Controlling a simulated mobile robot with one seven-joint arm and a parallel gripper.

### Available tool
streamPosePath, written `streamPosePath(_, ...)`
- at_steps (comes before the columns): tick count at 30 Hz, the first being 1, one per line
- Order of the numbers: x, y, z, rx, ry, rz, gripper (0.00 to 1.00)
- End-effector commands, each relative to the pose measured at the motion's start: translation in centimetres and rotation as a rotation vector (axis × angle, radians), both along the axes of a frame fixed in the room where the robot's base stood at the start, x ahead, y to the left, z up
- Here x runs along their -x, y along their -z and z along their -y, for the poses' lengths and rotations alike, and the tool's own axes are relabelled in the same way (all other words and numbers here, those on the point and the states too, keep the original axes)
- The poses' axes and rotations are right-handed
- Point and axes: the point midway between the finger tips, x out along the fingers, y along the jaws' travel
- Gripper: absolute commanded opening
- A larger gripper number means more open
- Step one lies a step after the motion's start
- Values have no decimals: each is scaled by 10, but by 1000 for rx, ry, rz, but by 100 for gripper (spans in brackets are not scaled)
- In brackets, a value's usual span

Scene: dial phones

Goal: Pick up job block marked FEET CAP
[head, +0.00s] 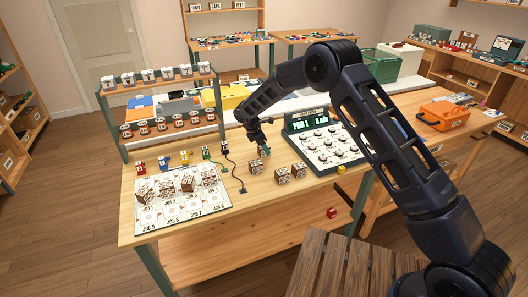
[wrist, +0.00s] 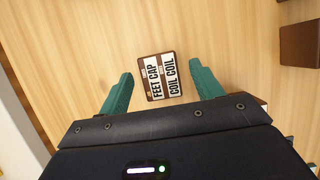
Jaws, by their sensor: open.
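The brown block with white labels reading FEET CAP and COIL COIL (wrist: 163,78) lies on the wooden bench in the wrist view. My gripper (wrist: 152,88) is open, with one green finger on each side of the block and visible gaps between. It is empty.
A dial console (head: 325,142) with a lit display is to the right. A white job board (head: 160,214) with several blocks lies at left. A two-tier rack (head: 165,102) stands behind. The bench's front middle is clear.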

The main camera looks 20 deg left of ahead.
Motion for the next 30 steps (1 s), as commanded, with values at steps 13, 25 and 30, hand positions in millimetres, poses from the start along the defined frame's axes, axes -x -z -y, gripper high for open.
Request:
streamPosePath(13,-3,12,4,0,0,0,46)
streamPosePath(25,-4,11,4,0,0,0,16)
streamPosePath(30,-4,0,4,-2,1,0,16)
